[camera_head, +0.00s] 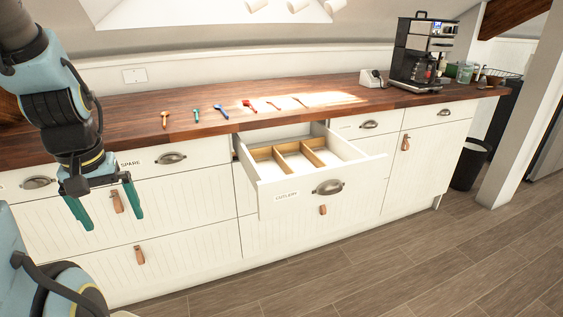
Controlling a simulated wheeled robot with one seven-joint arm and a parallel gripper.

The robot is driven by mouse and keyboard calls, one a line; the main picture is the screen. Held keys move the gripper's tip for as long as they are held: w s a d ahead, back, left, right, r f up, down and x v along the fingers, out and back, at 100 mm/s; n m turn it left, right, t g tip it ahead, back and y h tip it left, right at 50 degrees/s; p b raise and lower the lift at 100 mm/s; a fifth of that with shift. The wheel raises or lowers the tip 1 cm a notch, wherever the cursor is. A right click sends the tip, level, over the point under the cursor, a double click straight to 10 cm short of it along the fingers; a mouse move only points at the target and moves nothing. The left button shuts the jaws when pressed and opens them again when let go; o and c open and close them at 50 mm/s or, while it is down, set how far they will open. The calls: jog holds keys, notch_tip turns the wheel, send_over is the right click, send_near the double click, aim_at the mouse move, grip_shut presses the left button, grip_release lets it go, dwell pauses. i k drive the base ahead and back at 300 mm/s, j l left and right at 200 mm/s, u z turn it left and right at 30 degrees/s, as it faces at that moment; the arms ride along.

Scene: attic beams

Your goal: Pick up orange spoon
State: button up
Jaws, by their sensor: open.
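Several small utensils lie in a row on the wooden countertop (130,112). An orange-tan one (165,119), at the left end of the row, looks like a spoon. Another orange-looking utensil (273,105) lies further right, past a red one (249,105); its shape is too small to tell, so I cannot be sure which is the orange spoon. My gripper (113,220) is at the left, pointing down in front of the cabinet fronts. Its teal fingers are wide apart with nothing between them. It is apart from all the utensils, left of and below them in the picture.
A drawer labelled cutlery (285,195) stands pulled open below the counter, with wooden dividers (284,160) inside. A teal (196,115) and a blue utensil (221,111) lie in the row. A coffee machine (415,60) stands at the right. The floor (400,270) in front is clear.

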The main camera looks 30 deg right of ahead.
aim_at(164, 114)
jog(key=i+l, duration=0.1)
jog(key=l, duration=1.35)
jog(key=l+u, duration=0.7)
jog(key=u, duration=0.15)
jog(key=l+u, duration=0.45)
jog(key=j+u, duration=0.1)
jog(key=u, duration=0.9)
